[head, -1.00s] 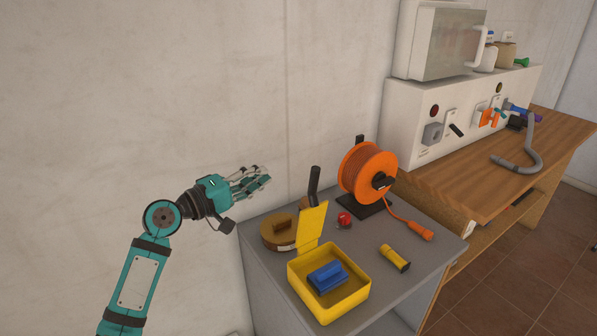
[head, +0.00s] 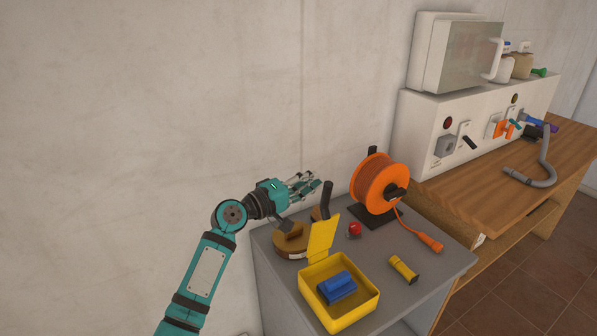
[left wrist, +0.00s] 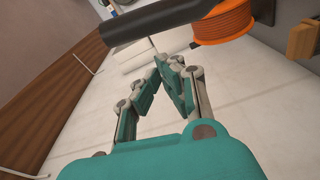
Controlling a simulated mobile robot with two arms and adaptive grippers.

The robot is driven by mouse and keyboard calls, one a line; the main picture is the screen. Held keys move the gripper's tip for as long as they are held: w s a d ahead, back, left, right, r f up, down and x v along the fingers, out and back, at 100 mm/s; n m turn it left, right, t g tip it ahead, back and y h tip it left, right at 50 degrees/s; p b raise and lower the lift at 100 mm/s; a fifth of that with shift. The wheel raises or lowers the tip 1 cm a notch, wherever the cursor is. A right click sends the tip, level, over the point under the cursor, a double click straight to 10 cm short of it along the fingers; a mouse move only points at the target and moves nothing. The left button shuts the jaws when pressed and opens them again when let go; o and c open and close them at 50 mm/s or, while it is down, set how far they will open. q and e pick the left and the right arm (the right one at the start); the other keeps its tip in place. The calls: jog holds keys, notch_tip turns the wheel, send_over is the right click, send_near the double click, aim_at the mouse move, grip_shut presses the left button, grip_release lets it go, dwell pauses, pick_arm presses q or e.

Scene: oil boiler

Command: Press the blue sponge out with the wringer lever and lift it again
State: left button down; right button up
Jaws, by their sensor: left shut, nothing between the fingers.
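The blue sponge (head: 337,287) lies inside the yellow wringer box (head: 366,307) on the grey cabinet top. The wringer's yellow plate (head: 322,238) stands up at the box's back edge, with the black lever handle (head: 327,199) rising above it. My left gripper (head: 316,186) is shut and empty, just left of the handle's upper end and apart from it as far as I can tell. In the left wrist view the dark handle (left wrist: 165,20) crosses beyond the fingertips (left wrist: 168,62). My right gripper is not in view.
A brown round object (head: 291,243) sits left of the plate. A red knob (head: 355,229), a yellow flashlight (head: 404,268) and an orange cable reel (head: 382,183) stand to the right. The white wall is close behind. A wooden bench (head: 480,168) stands further right.

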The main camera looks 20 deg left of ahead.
pick_arm(q)
jog(key=shift+s+d, duration=0.55)
jog(key=shift+s, duration=0.2)
jog(key=shift+s, duration=0.1)
jog(key=s+d+f+m+h+b, duration=0.1)
jog(key=s+d+f+m+b, duration=0.45)
jog(key=s+d+m, duration=0.6)
jog(key=s+d+f+m+h+b, duration=0.2)
jog(key=d+f+m+b, duration=0.4)
jog(key=f, duration=0.6)
jog(key=shift+s+d+f+m, duration=0.2)
jog(key=shift+s+d+m, duration=0.15)
jog(key=shift+s+d, duration=0.1)
